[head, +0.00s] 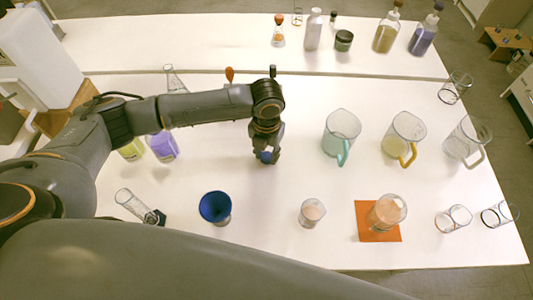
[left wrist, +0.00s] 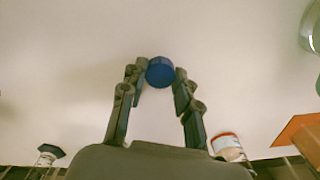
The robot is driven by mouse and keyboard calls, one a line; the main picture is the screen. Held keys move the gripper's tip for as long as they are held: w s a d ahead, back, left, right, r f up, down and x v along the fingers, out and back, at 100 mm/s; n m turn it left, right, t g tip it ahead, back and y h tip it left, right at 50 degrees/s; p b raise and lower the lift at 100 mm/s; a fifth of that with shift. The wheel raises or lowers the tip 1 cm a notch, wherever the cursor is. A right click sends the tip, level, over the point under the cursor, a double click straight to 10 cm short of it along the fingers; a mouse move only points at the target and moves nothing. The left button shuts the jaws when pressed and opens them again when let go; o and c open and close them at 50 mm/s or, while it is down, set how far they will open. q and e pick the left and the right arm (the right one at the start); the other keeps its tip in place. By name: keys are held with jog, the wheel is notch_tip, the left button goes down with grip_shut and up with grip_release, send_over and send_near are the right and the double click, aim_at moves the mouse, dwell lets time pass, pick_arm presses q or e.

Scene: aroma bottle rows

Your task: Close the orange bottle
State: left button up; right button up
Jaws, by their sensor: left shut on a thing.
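My left gripper (head: 266,155) is shut on a small round blue cap (left wrist: 160,71), held between its fingertips above or at the white table; I cannot tell if the cap touches the table. No bottle shows under the cap. I cannot see a clear orange bottle on the near table. A small orange knob (head: 229,74) sticks up behind my left arm, and what is below it is hidden. A small flask with orange contents (head: 278,38) stands on the back table. My right gripper is not in view.
Yellow (head: 131,150) and purple (head: 163,146) flasks stand beside my arm at left. A blue funnel (head: 215,207), a small beaker (head: 312,213) and an orange mat (head: 377,236) bearing a beaker are in front. Several jugs stand at right. The table around the gripper is clear.

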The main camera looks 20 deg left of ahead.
aim_at(267, 157)
pick_arm(q)
jog(key=shift+r, duration=0.4)
notch_tip(267, 157, up, 2)
jog(key=shift+s+r, duration=0.1)
jog(key=shift+r, duration=0.15)
jog(key=s+d+r, duration=0.1)
jog(key=s+r, duration=0.8)
jog(key=s, duration=0.4)
jog(key=shift+s+d+r+b, duration=0.25)
jog(key=shift+s+d+b, duration=0.1)
jog(key=shift+d, duration=0.05)
